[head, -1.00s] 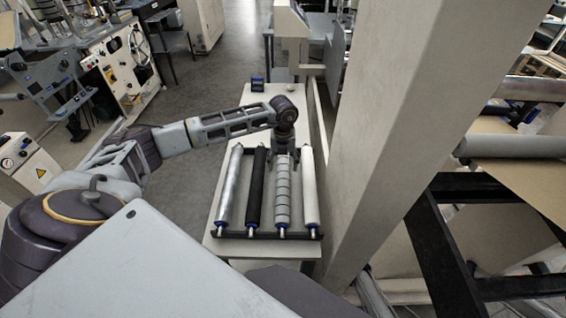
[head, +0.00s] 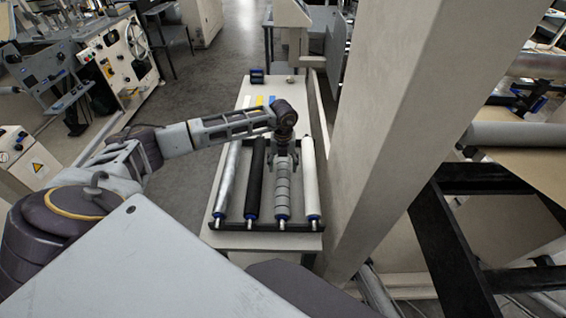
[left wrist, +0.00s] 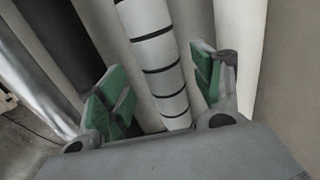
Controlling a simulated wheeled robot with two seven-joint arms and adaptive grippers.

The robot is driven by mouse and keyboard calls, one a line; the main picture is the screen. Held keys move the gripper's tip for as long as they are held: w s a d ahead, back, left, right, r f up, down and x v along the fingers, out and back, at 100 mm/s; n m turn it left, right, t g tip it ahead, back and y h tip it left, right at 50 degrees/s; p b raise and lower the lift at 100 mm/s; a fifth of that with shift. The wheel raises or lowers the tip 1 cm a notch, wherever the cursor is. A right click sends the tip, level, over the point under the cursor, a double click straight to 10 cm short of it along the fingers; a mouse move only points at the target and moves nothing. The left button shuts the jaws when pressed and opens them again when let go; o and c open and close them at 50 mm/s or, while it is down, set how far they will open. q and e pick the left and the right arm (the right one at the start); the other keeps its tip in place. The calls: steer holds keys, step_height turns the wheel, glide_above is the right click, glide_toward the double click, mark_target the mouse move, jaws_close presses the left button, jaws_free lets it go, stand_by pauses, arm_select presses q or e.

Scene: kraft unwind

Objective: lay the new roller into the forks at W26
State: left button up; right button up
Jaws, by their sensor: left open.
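Four rollers lie side by side in a black rack (head: 234,226) on a pale bench: a silver one (head: 227,185), a black one (head: 255,182), a grey one with dark bands (head: 283,199) and a white one (head: 309,180). My left gripper (head: 283,166) is over the far half of the banded roller, pointing down. In the left wrist view its green-padded fingers (left wrist: 160,92) are open, with the banded roller (left wrist: 157,50) running between them. Neither pad clearly touches it. No W26 label is readable, so I cannot identify those forks. My right gripper is out of view.
A thick pale post (head: 390,130) stands right of the bench. Beyond it are a black frame (head: 445,245) and a grey roller (head: 515,134). White, yellow and blue strips (head: 259,101) lie at the bench's far end. Grey floor is open to the left.

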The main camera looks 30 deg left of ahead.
mark_target(283, 169)
arm_select(q)
steer(key=shift+f+b, duration=1.55)
steer(key=shift+f, duration=1.3)
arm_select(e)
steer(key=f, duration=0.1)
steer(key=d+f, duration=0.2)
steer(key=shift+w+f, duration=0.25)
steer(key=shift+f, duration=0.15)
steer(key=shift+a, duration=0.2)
arm_select(q)
steer(key=c, duration=0.7)
steer(key=shift+w, duration=0.1)
steer(key=c, duration=0.7)
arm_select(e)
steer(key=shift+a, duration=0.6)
arm_select(q)
steer(key=shift+r, duration=0.35)
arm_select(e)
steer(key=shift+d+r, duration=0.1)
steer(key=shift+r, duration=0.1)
